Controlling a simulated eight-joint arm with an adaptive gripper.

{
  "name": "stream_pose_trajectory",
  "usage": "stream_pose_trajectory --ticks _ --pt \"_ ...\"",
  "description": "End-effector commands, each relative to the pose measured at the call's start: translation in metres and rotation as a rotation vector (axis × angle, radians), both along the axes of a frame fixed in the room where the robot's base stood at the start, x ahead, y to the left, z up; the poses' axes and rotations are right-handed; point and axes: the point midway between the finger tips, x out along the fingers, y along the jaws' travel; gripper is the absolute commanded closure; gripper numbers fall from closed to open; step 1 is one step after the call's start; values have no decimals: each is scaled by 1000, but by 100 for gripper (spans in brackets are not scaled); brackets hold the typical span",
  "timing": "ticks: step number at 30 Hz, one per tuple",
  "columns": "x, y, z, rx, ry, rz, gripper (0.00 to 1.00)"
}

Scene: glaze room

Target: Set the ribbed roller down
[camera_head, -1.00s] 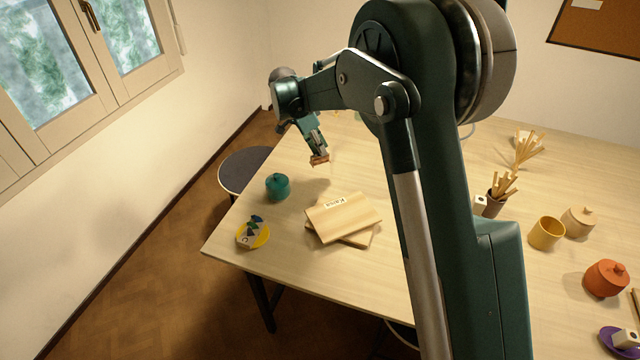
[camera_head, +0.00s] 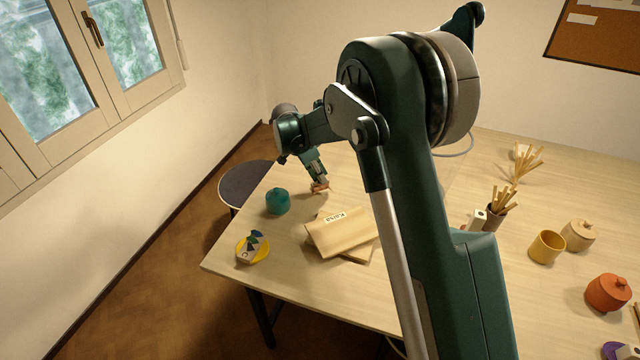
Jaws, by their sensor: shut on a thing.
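My gripper (camera_head: 320,184) points down over the far left part of the table (camera_head: 290,284). It is shut on the ribbed roller (camera_head: 320,188), a small brown piece at the fingertips. The roller is just above or on the table top, behind the wooden boards; I cannot tell whether it touches. Its ribs are too small to make out.
A teal lidded jar (camera_head: 277,201) stands left of my gripper. Stacked wooden boards (camera_head: 342,233) lie in front of it, and a yellow dish (camera_head: 252,248) with small pieces is near the left edge. A yellow cup (camera_head: 546,247) and an orange jar (camera_head: 608,292) stand at right.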

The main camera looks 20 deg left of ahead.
Motion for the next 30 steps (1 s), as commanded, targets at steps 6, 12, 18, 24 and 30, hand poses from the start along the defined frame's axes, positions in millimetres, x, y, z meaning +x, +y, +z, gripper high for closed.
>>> stream_pose_trajectory --ticks 6,12,18,24,30 --pt "0 0 0 0 0 0 100" --pt "0 0 -11 0 0 0 100" --pt "0 0 -32 0 0 0 100" --pt "0 0 -38 0 0 0 100" --pt "0 0 -38 0 0 0 100"
